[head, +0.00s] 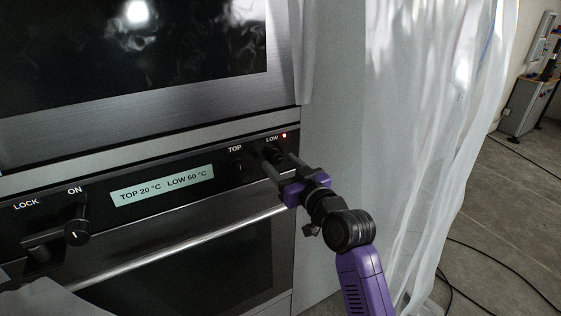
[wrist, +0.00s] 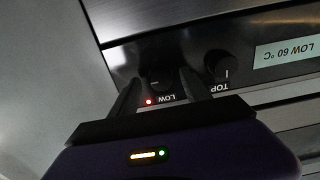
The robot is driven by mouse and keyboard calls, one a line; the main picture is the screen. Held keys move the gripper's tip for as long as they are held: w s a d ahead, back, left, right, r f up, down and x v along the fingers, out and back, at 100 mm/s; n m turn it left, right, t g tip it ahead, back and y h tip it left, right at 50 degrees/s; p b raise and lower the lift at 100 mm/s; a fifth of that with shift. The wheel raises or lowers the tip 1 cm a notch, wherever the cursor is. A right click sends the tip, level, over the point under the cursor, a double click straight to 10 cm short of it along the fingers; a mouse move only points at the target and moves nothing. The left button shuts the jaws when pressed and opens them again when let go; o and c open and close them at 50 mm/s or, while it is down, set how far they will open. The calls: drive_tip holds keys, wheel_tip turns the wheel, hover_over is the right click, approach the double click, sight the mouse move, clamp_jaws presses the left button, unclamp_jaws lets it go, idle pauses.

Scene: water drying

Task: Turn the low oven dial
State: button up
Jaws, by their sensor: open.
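The low oven dial (head: 271,153) is a small black knob under the LOW label, at the right end of the oven's black control panel, near a lit red light. My gripper (head: 277,161) is at this dial and partly covers it. In the wrist view, which is upside down, the dial (wrist: 157,78) shows between the two spread fingers of my gripper (wrist: 160,78). The fingers are open, with dark gaps beside the knob; I cannot tell whether either touches it. The display (head: 163,186) reads TOP 20 °C, LOW 60 °C.
The top dial (head: 242,163) is just left of the low dial, close to my gripper; the wrist view shows it too (wrist: 220,66). The ON dial (head: 77,231) is further left. A long oven door handle (head: 180,245) runs below. A translucent plastic curtain (head: 430,120) hangs to the right.

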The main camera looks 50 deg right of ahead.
drive_tip(key=shift+w+d, duration=0.1)
drive_tip(key=shift+w, duration=0.35)
drive_tip(key=shift+c, duration=0.3)
clamp_jaws()
